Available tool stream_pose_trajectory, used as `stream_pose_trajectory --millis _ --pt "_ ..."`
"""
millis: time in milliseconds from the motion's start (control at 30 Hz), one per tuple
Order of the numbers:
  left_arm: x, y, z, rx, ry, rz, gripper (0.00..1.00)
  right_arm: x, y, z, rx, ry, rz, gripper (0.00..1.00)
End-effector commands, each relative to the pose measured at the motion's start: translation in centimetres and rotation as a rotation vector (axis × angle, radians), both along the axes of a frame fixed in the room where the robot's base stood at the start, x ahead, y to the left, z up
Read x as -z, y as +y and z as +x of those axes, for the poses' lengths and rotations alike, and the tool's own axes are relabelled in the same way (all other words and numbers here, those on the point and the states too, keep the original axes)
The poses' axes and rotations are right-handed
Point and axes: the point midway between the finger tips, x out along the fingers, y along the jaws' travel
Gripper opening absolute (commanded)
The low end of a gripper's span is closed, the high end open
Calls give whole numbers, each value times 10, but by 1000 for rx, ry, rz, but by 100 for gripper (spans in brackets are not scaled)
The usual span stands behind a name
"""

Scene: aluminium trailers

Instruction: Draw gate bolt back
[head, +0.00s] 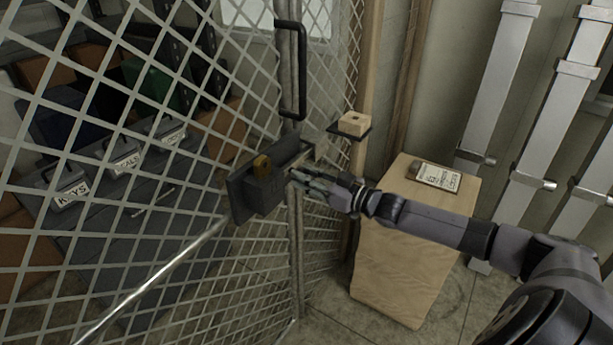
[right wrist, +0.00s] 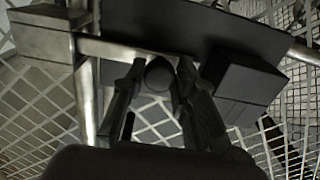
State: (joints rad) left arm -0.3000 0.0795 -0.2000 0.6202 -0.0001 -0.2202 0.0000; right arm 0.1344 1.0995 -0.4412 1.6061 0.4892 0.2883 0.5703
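The mesh gate (head: 150,250) fills the left of the head view. A dark bolt housing (head: 240,197) with a brass-coloured piece (head: 262,166) on it sits at the gate's edge. My right gripper (head: 298,178) is at the housing's right side. In the right wrist view, the dark round bolt knob (right wrist: 160,73) lies between the fingertips of my right gripper (right wrist: 161,68), which appear closed against both its sides. A pale metal bolt bar (right wrist: 118,49) runs behind the fingers into dark blocks (right wrist: 245,85). My left gripper is not in view.
A black pull handle (head: 302,70) is above the bolt. A plywood cabinet (head: 400,255) carrying a labelled item (head: 438,177) stands right of the gate. A small shelf holds a wooden block (head: 354,124). Labelled cases (head: 70,192) sit behind the mesh.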

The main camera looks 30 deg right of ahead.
Motion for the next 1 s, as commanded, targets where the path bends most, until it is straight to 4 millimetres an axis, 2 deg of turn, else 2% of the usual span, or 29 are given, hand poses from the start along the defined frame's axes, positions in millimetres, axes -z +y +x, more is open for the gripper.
stream_pose_trajectory --millis 367,800,1000 --pt "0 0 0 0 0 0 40 0 0 0 0 0 0 0" --pt "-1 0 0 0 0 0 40 0 1 -1 -1 0 1 0" --pt "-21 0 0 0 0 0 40 -3 21 -9 -3 2 6 0"
